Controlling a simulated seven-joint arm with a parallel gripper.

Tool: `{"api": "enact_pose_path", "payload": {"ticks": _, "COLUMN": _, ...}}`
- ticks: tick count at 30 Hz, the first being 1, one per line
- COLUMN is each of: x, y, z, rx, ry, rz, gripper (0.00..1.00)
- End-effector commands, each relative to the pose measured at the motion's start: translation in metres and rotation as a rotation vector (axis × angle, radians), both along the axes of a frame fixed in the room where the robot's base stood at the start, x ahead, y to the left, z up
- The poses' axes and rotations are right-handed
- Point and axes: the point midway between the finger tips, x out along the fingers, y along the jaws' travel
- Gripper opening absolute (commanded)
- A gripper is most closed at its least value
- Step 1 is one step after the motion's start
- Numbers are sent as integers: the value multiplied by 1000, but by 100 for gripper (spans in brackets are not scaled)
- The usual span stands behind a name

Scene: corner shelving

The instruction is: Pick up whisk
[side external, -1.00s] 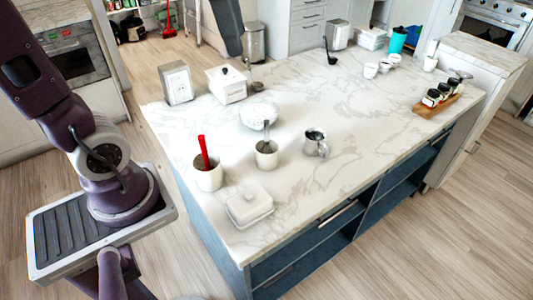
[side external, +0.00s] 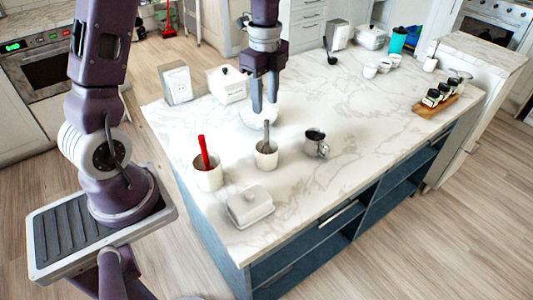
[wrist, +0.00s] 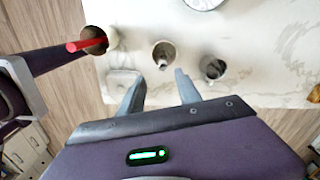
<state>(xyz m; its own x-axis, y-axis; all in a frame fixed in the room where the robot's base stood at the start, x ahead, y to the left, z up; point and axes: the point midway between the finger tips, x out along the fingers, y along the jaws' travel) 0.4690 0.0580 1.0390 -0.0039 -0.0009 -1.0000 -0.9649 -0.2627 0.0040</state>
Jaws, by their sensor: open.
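A grey-handled utensil (side external: 266,134) stands in a white cup (side external: 266,160) on the counter. It may be the whisk, but its lower end is hidden in the cup. The utensil (wrist: 163,62) shows in the wrist view just beyond the fingertips. A second white cup (side external: 209,180) to the left holds a red-handled utensil (side external: 203,151), its lower end also hidden. My gripper (side external: 265,112) is open, empty and pointing down. In the side view its fingers overlap a white round dish (side external: 246,117), above and behind the grey-handled utensil. In the wrist view my gripper (wrist: 159,76) has its fingers apart.
A metal pitcher (side external: 316,144) stands right of the middle cup, and a lidded butter dish (side external: 249,207) stands in front. A white canister (side external: 226,84) and an outlet box (side external: 176,85) are behind left. The marble counter (side external: 360,170) is clear toward the right front.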

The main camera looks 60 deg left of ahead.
Motion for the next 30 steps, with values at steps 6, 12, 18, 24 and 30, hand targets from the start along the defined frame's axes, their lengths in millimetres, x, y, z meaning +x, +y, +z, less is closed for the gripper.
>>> {"api": "enact_pose_path", "payload": {"ticks": 6, "x": 0, "y": 0, "z": -61, "rx": 0, "ry": 1, "rz": 1, "gripper": 41}}
{"api": "enact_pose_path", "payload": {"ticks": 12, "x": 3, "y": 1, "z": -91, "rx": 0, "ry": 0, "rz": 2, "gripper": 41}}
{"api": "enact_pose_path", "payload": {"ticks": 18, "x": 5, "y": 2, "z": -124, "rx": 0, "ry": 0, "rz": 3, "gripper": 41}}
{"api": "enact_pose_path", "payload": {"ticks": 24, "x": 6, "y": 2, "z": -127, "rx": 1, "ry": -5, "rz": 2, "gripper": 41}}
{"api": "enact_pose_path", "payload": {"ticks": 30, "x": 6, "y": 2, "z": -126, "rx": 1, "ry": -4, "rz": 2, "gripper": 11}}
